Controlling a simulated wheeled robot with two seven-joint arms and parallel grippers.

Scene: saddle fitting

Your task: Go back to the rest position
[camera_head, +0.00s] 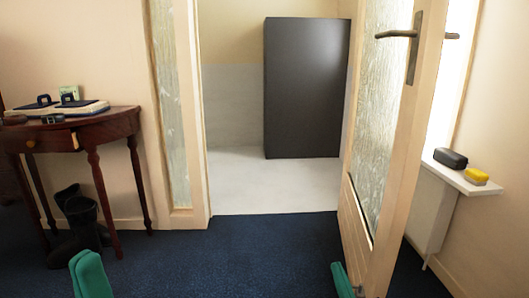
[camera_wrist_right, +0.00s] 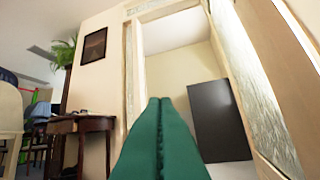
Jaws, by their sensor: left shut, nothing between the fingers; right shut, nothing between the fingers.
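My left gripper (camera_head: 90,272) shows as green fingers at the bottom left of the head view, pressed together with nothing between them. It is in front of the dark carpet, to the right of the black boots. My right gripper (camera_head: 341,279) shows as a small green tip at the bottom, beside the lower end of the open door. In the right wrist view its green fingers (camera_wrist_right: 160,140) are shut against each other and empty, pointing towards the doorway. Most of both arms is out of view.
A glazed door (camera_head: 355,215) stands open at the right. A half-round wooden table (camera_head: 110,118) with items on it is at the left, black boots (camera_head: 82,218) below. A white shelf (camera_head: 460,176) is at the right. Blue carpet (camera_head: 230,255) is clear between; a dark cabinet (camera_head: 307,90) stands beyond the doorway.

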